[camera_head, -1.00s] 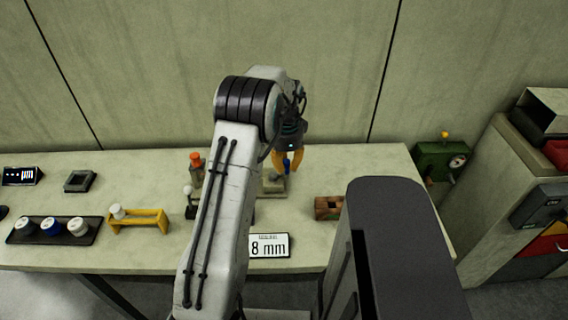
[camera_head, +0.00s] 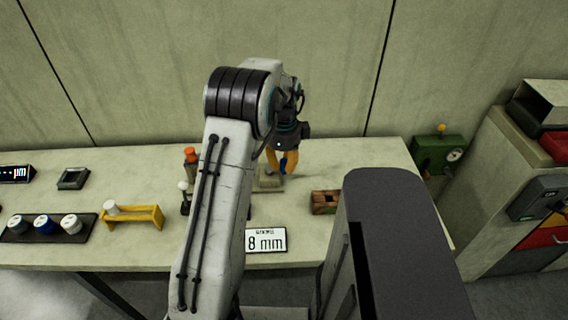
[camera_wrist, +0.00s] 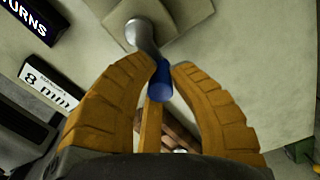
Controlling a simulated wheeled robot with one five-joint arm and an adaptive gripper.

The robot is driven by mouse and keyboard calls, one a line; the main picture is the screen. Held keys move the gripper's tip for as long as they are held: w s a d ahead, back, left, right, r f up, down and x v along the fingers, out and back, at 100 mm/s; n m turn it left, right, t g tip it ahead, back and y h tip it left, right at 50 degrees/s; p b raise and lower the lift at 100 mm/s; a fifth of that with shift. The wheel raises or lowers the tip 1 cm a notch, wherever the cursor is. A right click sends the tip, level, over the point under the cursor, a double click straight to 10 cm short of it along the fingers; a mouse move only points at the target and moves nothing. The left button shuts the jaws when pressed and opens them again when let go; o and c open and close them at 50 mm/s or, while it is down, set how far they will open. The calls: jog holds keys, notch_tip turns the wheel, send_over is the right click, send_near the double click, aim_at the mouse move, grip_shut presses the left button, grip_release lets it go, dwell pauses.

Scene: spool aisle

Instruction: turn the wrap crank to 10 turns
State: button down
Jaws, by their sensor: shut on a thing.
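The wrap crank (camera_wrist: 142,38) shows in the wrist view as a grey metal arm on a round hub, set on a pale square base. Its blue handle (camera_wrist: 161,80) sits between the orange fingers of my gripper (camera_wrist: 165,85), which is shut on it. In the head view my gripper (camera_head: 283,161) points down over the pale crank base (camera_head: 268,184), with the blue handle between the fingers. A dark display (camera_wrist: 32,18) reading "URNS" is partly cut off at the wrist view's upper left; no count is readable.
An "8 mm" sign (camera_head: 266,240) stands at the bench's front edge. A brown wooden block (camera_head: 325,202) lies right of the crank. An orange-capped bottle (camera_head: 190,156), a yellow rack (camera_head: 135,215) and a tray of spools (camera_head: 45,228) stand left. A green device (camera_head: 438,153) is beyond the right end.

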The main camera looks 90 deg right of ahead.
aim_at(283, 160)
jog(key=shift+w+a+f, duration=0.1)
jog(key=c, duration=1.1)
grip_release()
notch_tip(283, 160, up, 12)
jog(key=shift+r, duration=0.1)
jog(key=shift+n, duration=0.3)
dwell(0.4)
